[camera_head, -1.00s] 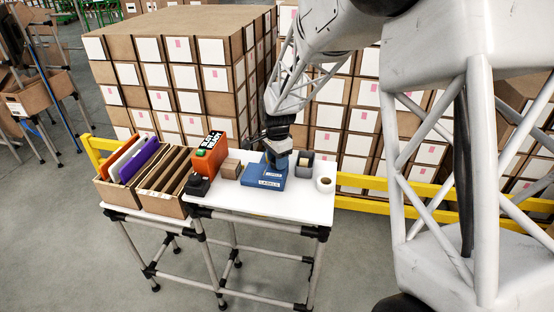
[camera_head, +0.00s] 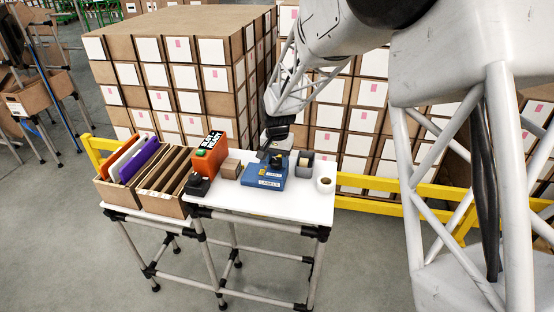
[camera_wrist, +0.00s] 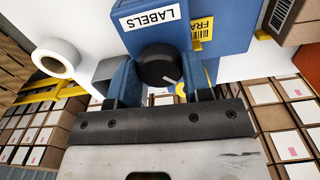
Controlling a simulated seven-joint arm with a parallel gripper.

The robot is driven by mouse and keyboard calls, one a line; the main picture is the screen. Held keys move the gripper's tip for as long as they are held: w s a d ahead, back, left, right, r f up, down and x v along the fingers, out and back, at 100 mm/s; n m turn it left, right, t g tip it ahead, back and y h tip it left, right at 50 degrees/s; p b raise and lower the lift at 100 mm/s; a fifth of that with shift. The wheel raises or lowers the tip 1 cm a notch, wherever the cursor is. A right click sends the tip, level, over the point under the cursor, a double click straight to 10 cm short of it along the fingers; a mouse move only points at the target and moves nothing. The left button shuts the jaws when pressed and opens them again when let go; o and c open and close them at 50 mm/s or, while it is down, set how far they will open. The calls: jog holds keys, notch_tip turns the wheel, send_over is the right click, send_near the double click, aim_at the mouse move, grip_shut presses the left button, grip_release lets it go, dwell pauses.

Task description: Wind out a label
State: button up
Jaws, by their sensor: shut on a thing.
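A blue label dispenser (camera_head: 264,175) marked LABELS stands on the white table. It also shows at the top of the wrist view (camera_wrist: 230,22), with a black round knob (camera_wrist: 158,66) on the near side. My gripper (camera_wrist: 158,76) is shut on the knob, one finger on each side of it. In the head view my gripper (camera_head: 276,148) is at the back of the dispenser, and the knob is hidden.
A white roll (camera_head: 325,184) and a grey bin (camera_head: 302,164) stand right of the dispenser. A small carton (camera_head: 231,168) and an orange device (camera_head: 212,155) stand left. A box of folders (camera_head: 148,180) is farther left. Stacked cartons (camera_head: 180,75) stand behind.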

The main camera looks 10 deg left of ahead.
jog(key=n, duration=0.3)
jog(key=shift+n, duration=0.4)
jog(key=n, duration=0.8)
jog(key=shift+n, duration=1.8)
jog(key=o, duration=0.9)
jog(key=shift+r, duration=0.15)
